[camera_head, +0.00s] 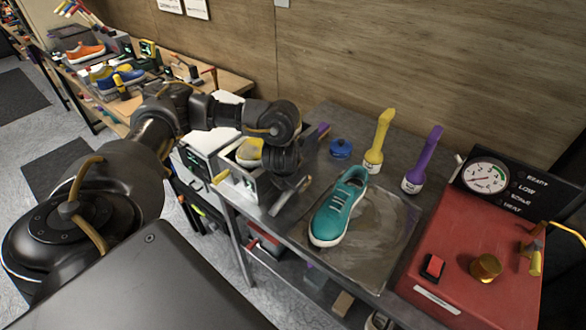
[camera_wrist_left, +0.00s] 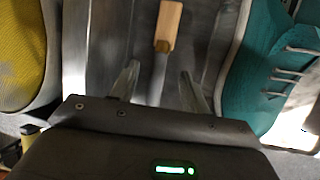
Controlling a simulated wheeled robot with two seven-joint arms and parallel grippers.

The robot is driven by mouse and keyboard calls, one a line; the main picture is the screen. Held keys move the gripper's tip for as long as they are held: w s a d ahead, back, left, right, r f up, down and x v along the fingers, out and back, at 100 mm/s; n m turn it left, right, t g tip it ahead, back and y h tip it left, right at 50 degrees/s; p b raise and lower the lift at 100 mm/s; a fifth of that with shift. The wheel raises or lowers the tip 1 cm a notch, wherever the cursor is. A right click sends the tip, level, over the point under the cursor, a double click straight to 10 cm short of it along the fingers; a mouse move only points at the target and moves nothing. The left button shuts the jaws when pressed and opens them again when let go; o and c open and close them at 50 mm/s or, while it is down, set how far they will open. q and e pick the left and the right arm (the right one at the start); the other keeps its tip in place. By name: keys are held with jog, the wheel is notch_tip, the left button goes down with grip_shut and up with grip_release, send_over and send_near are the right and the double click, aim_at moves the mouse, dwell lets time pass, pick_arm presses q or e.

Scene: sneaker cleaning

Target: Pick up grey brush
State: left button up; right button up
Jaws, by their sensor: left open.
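My left gripper (camera_head: 290,194) hangs at the table's left part, between the teal sneaker (camera_head: 340,208) and the box with the yellow shoe. My right gripper is out of view.
A box (camera_head: 237,188) holding a yellow shoe (camera_head: 249,152) is left of the gripper. A blue pot (camera_head: 341,148), yellow bottle-shaped item (camera_head: 379,141) and purple one (camera_head: 422,162) stand behind the sneaker. A red gauge machine (camera_head: 470,255) stands right. The mat (camera_head: 385,240) is bare beside the sneaker.

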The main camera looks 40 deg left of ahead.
aim_at(291, 190)
pick_arm(q)
jog(key=shift+w+f, duration=0.2)
jog(key=shift+f, duration=0.5)
jog(key=x, duration=0.1)
jog(key=b+x, duration=0.2)
jog(key=shift+s+f, duration=0.2)
jog(key=shift+f, duration=0.15)
jog(key=shift+w+a+f, duration=0.2)
jog(key=shift+w+f, duration=0.05)
jog(key=shift+f, duration=0.1)
jog(key=shift+r, duration=0.1)
jog(key=shift+c, duration=0.7)
grip_shut()
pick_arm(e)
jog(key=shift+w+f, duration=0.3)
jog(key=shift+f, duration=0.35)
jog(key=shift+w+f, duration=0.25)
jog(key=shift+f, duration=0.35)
